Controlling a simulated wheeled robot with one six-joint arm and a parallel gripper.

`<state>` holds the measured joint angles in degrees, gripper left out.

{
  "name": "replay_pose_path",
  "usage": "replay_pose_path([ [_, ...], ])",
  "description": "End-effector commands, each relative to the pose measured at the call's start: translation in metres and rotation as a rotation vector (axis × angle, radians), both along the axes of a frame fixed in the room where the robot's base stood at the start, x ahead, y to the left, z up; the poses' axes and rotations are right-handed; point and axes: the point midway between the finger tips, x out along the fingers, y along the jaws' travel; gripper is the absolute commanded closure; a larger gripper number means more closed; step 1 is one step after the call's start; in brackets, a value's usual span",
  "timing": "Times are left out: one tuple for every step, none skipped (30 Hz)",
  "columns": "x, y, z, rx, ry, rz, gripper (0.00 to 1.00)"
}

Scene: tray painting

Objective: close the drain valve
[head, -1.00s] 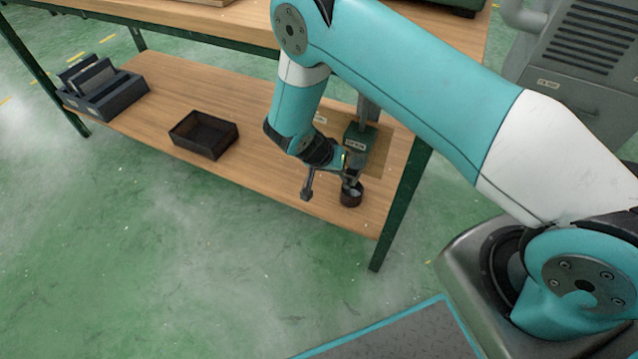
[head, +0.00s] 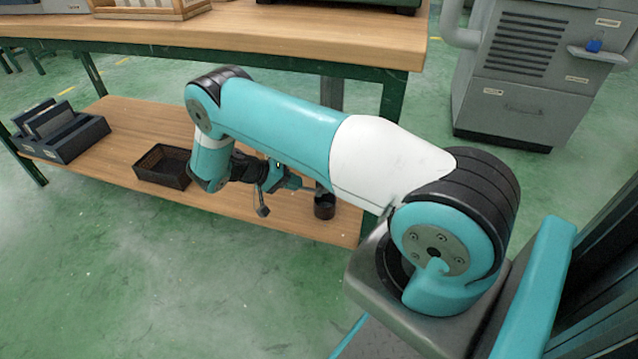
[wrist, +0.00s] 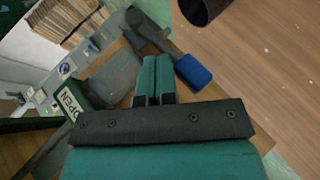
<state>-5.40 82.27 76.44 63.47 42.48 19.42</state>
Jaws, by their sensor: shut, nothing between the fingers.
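The drain valve's grey lever (wrist: 150,32) ends in a blue grip (wrist: 193,72) in the wrist view. A green plate reading OPEN (wrist: 68,98) is at the left of that view. My gripper (wrist: 154,60) is shut and empty, its teal fingertips just left of the blue grip; I cannot tell whether they touch it. In the head view my gripper (head: 298,183) is low over the shelf, left of a dark cup (head: 325,207). The cup's rim also shows at the top of the wrist view (wrist: 200,10). My arm hides most of the valve in the head view.
The lower wooden shelf (head: 235,212) holds a black tray (head: 162,167) and a dark divided holder (head: 60,132). The workbench top (head: 300,35) overhangs it, with a green leg (head: 393,100). A grey cabinet (head: 530,90) stands at right. The front floor is open.

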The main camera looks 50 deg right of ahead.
Motion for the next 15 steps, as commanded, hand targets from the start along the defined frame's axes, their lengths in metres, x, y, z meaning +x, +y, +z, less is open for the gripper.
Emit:
replay_pose_path([
  [-0.0003, -0.0007, -0.002, 0.0, 0.0, -0.001, 1.0],
  [-0.0004, -0.0008, -0.0025, 0.0, 0.0, -0.001, 1.0],
  [-0.0005, -0.001, -0.003, 0.0, 0.0, -0.001, 1.0],
  [-0.0006, -0.0011, -0.0033, 0.0, 0.0, -0.001, 1.0],
  [-0.0007, -0.0011, -0.0036, 0.001, 0.0, -0.002, 1.0],
  [-0.0007, -0.0011, -0.004, 0.001, -0.001, -0.002, 1.0],
  [-0.0007, -0.0011, -0.0044, 0.001, 0.0, -0.001, 1.0],
  [-0.0006, -0.001, -0.0046, 0.001, 0.0, -0.001, 1.0],
  [-0.0004, -0.0007, -0.0049, 0.002, -0.001, 0.001, 1.0],
  [-0.0003, -0.0007, -0.0051, 0.002, -0.001, 0.001, 1.0],
  [-0.0002, -0.0005, -0.0053, 0.003, -0.001, 0.002, 1.0],
  [-0.0002, -0.0006, -0.0055, 0.003, -0.001, 0.002, 1.0],
  [-0.0001, -0.0004, -0.0057, 0.004, -0.001, 0.003, 1.0],
  [-0.0001, -0.0004, -0.0058, 0.004, -0.001, 0.003, 1.0],
  [0.0, -0.0003, -0.0059, 0.005, -0.001, 0.003, 1.0],
])
